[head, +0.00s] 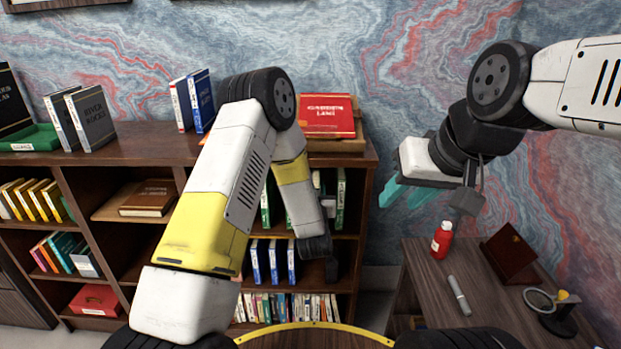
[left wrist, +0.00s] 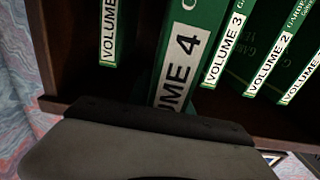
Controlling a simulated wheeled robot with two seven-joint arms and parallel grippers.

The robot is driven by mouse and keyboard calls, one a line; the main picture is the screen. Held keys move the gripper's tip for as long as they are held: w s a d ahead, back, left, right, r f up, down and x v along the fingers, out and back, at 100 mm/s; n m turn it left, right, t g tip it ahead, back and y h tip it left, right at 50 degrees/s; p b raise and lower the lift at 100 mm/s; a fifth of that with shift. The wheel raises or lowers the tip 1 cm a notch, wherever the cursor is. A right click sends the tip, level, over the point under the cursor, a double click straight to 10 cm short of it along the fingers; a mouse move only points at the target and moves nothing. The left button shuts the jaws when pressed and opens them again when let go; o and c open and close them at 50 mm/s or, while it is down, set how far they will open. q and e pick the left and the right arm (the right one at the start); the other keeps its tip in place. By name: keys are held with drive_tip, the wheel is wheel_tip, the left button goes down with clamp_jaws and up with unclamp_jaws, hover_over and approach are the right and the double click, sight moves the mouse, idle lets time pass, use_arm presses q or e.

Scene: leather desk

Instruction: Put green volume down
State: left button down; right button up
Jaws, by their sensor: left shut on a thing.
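A green book labelled VOLUME 4 (left wrist: 185,55) stands in the left wrist view with its spine toward the camera, in the shelf bay. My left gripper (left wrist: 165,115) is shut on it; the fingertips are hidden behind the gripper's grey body. Other green volumes (left wrist: 225,50) stand to its right, and one more (left wrist: 110,35) stands to its left across a gap. In the head view, green books (head: 340,200) show in the upper right bay, partly hidden by my left arm.
The side desk (head: 420,285) carries a red bottle (head: 441,240), a marker (head: 459,296) and a magnifier (head: 540,302).

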use_arm(q)
drive_tip(key=w+f, duration=0.3)
drive_tip(key=w, duration=0.8)
drive_tip(key=shift+w+f, duration=0.15)
drive_tip(key=shift+w, duration=0.15)
drive_tip(key=c, duration=1.2)
unclamp_jaws()
drive_tip(key=shift+f, duration=0.2)
drive_tip(key=shift+o, duration=0.2)
drive_tip(key=s, duration=1.2)
drive_tip(key=shift+r, duration=0.1)
